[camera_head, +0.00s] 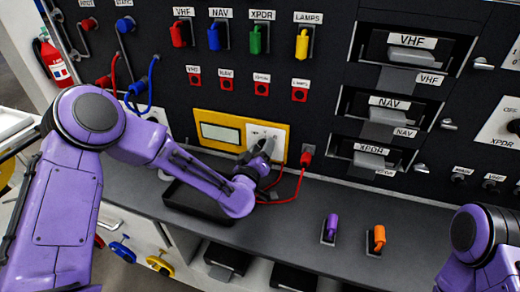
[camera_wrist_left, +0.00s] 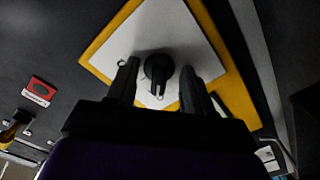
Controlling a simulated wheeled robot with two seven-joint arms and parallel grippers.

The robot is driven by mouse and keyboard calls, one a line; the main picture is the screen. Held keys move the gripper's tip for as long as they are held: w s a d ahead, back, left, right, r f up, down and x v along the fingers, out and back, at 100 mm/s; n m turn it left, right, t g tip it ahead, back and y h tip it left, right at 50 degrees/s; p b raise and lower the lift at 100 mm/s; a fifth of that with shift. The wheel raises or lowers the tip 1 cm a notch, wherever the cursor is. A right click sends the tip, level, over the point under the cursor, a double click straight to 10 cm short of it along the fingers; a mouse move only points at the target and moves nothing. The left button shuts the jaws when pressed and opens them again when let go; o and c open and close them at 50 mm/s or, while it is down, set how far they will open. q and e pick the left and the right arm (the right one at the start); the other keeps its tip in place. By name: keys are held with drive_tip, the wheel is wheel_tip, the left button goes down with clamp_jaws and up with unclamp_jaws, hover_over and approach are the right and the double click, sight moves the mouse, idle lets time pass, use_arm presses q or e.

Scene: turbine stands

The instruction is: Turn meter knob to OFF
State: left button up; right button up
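The yellow-framed meter (camera_head: 240,133) is mounted on the black panel, with a display window (camera_head: 220,134) at its left and a white dial plate at its right. The black meter knob (camera_wrist_left: 158,70) sits on the white plate (camera_wrist_left: 150,30) in the left wrist view. My left gripper (camera_wrist_left: 159,66) is open, its two dark fingers on either side of the knob with gaps showing. In the head view the left gripper (camera_head: 262,150) is in front of the dial plate and mostly hides the knob. The OFF mark is not readable. My right gripper is out of view.
A red plug (camera_head: 306,157) with a red cable is just right of the meter. A black tray (camera_head: 197,199) lies on the grey shelf below. Purple (camera_head: 331,225) and orange (camera_head: 378,237) switches stand on the shelf. Colored switches line the panel above.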

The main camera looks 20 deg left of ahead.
use_arm(q)
drive_tip(key=shift+o, duration=0.8)
drive_tip(key=s, duration=0.5)
